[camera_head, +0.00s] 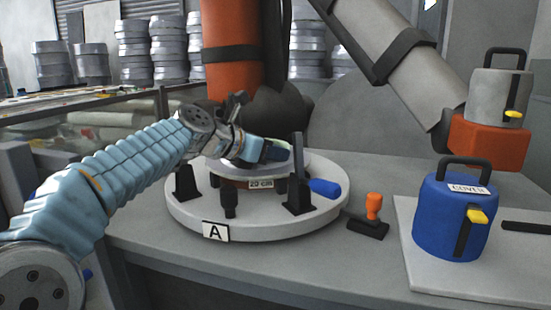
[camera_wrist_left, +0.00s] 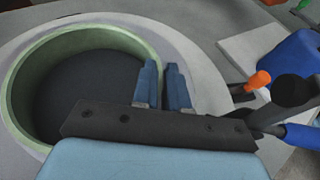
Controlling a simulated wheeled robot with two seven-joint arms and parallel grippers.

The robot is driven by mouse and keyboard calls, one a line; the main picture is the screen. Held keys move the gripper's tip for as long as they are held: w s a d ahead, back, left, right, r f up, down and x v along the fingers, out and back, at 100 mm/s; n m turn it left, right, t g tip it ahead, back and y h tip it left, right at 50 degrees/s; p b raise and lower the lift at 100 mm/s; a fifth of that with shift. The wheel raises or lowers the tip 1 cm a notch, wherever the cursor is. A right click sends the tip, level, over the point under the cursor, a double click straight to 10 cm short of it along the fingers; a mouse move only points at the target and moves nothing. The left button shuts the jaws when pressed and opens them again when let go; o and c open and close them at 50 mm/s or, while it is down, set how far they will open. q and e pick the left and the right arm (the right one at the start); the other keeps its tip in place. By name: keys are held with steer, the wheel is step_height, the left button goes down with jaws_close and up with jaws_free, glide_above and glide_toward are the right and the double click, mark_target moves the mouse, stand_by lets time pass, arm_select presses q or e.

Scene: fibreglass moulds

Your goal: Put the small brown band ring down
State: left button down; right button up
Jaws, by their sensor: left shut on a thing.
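My left gripper (camera_head: 272,150) is at the far right side of the ring. Its two blue fingers (camera_wrist_left: 164,88) are shut on the rim, one on each side. Whether the ring's underside touches the base is hidden. My right gripper is not in view.
Black upright clamps (camera_head: 298,180) and a blue handle (camera_head: 325,187) stand around the ring. A blue pot marked COVER (camera_head: 452,225) stands on a pale board (camera_head: 430,272). The front table strip is clear.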

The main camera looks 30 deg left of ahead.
arm_select(q)
steer(key=c, duration=1.2)
jaws_free()
steer(key=shift+o, duration=0.2)
steer(key=v, duration=1.2)
steer(key=shift+w, duration=0.1)
